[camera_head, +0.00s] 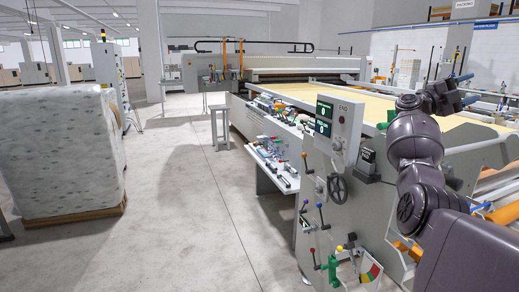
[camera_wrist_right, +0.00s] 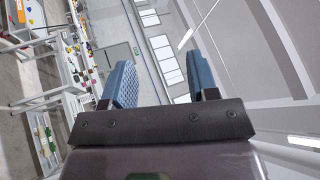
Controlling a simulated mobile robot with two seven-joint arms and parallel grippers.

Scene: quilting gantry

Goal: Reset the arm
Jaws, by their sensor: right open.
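My right arm comes in from the lower right of the head view and is raised in front of the quilting machine. Its gripper (camera_head: 467,88) is at the upper right, over the pale yellow quilting bed (camera_head: 310,92) as seen from the head. In the right wrist view the same gripper (camera_wrist_right: 158,65) shows two blue ribbed fingers, spread apart with nothing between them. That view is tilted and looks toward windows and the ceiling. My left gripper is in neither view.
A control panel (camera_head: 338,125) with a handwheel (camera_head: 337,188) and several coloured levers stands left of my arm. A shelf of small parts (camera_head: 272,160) runs along the machine's side. A wrapped bale (camera_head: 62,150) stands on a pallet at left. The floor between is clear.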

